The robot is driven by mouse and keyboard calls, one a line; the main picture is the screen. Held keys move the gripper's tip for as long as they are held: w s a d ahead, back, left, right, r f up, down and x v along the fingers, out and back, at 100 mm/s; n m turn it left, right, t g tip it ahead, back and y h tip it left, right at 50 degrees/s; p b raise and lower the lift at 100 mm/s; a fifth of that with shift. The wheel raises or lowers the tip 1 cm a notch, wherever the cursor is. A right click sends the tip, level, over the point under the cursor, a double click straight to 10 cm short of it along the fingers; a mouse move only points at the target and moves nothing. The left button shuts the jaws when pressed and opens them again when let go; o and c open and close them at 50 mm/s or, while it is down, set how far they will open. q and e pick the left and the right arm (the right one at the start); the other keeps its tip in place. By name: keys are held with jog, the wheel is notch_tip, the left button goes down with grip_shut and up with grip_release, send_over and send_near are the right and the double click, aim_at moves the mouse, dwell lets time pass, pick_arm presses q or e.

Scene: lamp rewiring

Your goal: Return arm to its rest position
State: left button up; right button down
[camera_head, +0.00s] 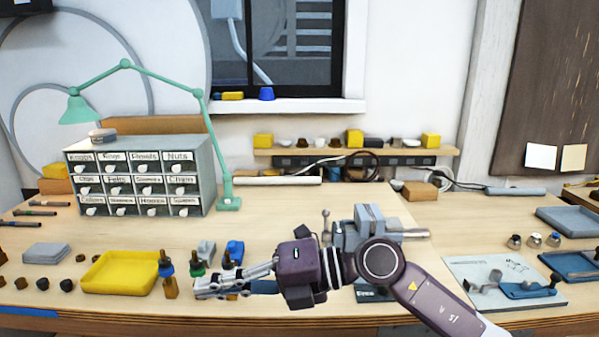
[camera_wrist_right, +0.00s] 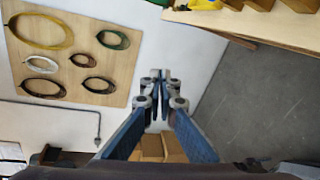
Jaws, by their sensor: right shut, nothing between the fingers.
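My right arm comes in from the lower right of the head view and reaches left across the front of the workbench (camera_head: 300,225). My right gripper (camera_head: 203,288) points left, beside several small dropper bottles (camera_head: 169,286) near the bench's front edge. I cannot tell from this view how high above the bench it is. In the right wrist view my gripper (camera_wrist_right: 160,82) has its fingertips together with nothing between them. My left gripper is not in view.
A yellow tray (camera_head: 121,272) lies left of my gripper. A grey vise (camera_head: 368,228) stands behind my arm. A drawer cabinet (camera_head: 140,175) and a green lamp (camera_head: 202,125) stand at the back left. A grey mat (camera_head: 470,266) lies right.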

jog(key=w+d+r+m+t+y, duration=0.2)
jog(key=d+r+m+t+y, duration=0.2)
jog(key=r+m+t+y, duration=0.35)
jog(key=w+d+m+t+h, duration=0.5)
jog(key=d+m+t+h, duration=0.3)
jog(key=m+t, duration=0.4)
jog(key=d+f+m+g+h, duration=0.2)
jog(key=d+f+m+h, duration=1.3)
jog(key=f, duration=0.4)
jog(key=s+d+f+m+g, duration=0.1)
jog(key=s+d+f+g, duration=0.25)
jog(key=s+f, duration=0.4)
jog(key=s+d+f+m+g, duration=0.1)
jog(key=s+d+f+g, duration=0.25)
jog(key=f, duration=0.65)
jog(key=s+f+g, duration=0.4)
jog(key=s, duration=0.5)
jog(key=s+f+g, duration=0.3)
jog(key=s+f, duration=0.1)
jog(key=s, duration=0.5)
notch_tip(320, 180, down, 28)
jog(key=s+g, duration=0.2)
jog(key=s+d+f, duration=0.2)
jog(key=s+f, duration=1.2)
jog(key=s, duration=0.2)
jog(key=shift+s+d+f+g, duration=0.35)
jog(key=shift+s+d, duration=0.05)
